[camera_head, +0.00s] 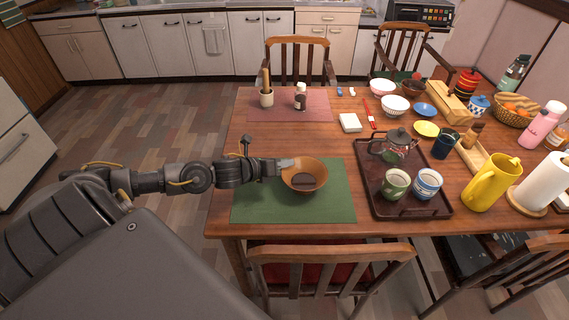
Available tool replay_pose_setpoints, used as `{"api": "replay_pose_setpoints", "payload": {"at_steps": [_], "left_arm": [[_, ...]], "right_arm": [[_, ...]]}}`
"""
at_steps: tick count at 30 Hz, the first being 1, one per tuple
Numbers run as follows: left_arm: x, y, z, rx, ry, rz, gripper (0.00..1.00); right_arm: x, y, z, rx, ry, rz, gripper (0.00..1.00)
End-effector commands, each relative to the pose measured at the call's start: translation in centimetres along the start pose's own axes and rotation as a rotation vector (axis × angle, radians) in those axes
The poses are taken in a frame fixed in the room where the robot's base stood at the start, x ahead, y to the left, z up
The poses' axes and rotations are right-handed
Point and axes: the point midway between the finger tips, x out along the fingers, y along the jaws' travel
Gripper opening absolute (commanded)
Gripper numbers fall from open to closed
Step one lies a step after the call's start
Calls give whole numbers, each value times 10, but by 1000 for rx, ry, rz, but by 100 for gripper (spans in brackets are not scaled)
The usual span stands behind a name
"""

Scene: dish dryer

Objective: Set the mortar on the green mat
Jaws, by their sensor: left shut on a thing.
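The mortar (305,185) is a brown, wide bowl with a dark patch inside. It shows over the green mat (250,207), right of the mat's middle. I cannot tell whether its base touches the mat. My left gripper (287,164) comes in from the left and is shut on the mortar's upper left rim. The mortar looks about upright. The mat lies flat at the table's front left and is partly hidden by my arm and the mortar. My right gripper is not in view.
A dark tray (411,211) with a teapot (397,146) and two cups stands just right of the mat. A pink mat (285,115) behind holds a pale cup (266,97) and a small bottle (300,97). A chair (330,255) stands at the front edge.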

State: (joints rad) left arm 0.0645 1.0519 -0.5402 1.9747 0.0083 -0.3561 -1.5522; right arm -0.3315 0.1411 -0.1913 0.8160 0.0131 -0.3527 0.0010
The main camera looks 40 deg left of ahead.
Motion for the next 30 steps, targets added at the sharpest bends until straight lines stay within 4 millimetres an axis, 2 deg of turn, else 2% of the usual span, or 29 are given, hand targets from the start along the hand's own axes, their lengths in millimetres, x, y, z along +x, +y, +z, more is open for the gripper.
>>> {"api": "replay_pose_setpoints", "payload": {"at_steps": [4,12,13,18,30], "left_arm": [[1,1,-1,0,-4,-2,0],[2,2,-2,0,-4,-2,0],[2,2,-3,0,-1,0,8],[1,2,-3,0,-1,0,29],[-3,2,-2,1,1,1,29]], "right_arm": [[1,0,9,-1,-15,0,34],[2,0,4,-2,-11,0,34],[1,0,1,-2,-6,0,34],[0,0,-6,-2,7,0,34],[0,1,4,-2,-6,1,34]]}}
